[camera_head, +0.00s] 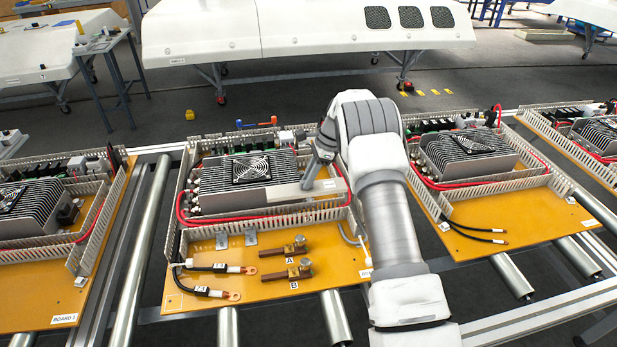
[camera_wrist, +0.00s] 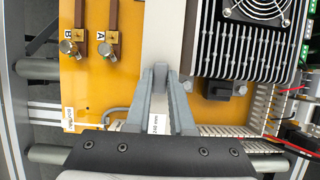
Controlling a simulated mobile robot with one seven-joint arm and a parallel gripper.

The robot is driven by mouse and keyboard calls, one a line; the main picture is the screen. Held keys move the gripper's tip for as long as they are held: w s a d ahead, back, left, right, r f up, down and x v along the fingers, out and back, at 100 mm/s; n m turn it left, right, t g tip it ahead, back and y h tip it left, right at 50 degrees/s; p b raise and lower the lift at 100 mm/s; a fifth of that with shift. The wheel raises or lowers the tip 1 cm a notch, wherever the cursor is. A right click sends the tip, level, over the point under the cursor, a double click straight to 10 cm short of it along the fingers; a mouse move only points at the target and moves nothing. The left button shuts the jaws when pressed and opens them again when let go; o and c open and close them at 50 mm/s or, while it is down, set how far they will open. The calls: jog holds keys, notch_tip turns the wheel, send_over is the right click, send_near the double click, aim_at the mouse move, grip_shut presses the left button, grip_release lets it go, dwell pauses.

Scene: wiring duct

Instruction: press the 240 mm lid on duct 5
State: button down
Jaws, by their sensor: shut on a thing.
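The lid (camera_head: 290,192) is a plain light-grey bar with a "240 mm" label. My gripper (camera_head: 310,184) is shut on it from above. In the wrist view the lid (camera_wrist: 164,35) runs up between my gripper's fingers (camera_wrist: 160,75), with the label below them. In the head view it lies along the front of the finned heat sink, over the rear side of a slotted front duct (camera_head: 262,219). I cannot tell whether it touches that duct. No duct number is readable, so I cannot tell which is duct 5. My arm hides the board's right side.
The finned unit with a fan (camera_head: 250,168) stands close behind the lid. A red cable (camera_head: 250,213) runs along the duct. Brass terminals A (camera_head: 283,249) and B (camera_head: 287,274) and black cables (camera_head: 210,291) are on the orange board (camera_head: 330,262) in front. Neighbouring boards stand both sides.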

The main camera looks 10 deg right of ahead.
aim_at(312, 187)
jog(key=shift+f+b, duration=1.6)
jog(key=shift+f, duration=1.35)
jog(key=shift+f+b, duration=0.75)
jog(key=shift+f, duration=0.5)
jog(key=c, duration=0.7)
grip_release()
jog(key=shift+r, duration=0.1)
jog(key=v, duration=1.7)
jog(key=shift+r+p, duration=0.2)
jog(key=shift+p, duration=0.25)
jog(key=shift+d, duration=0.1)
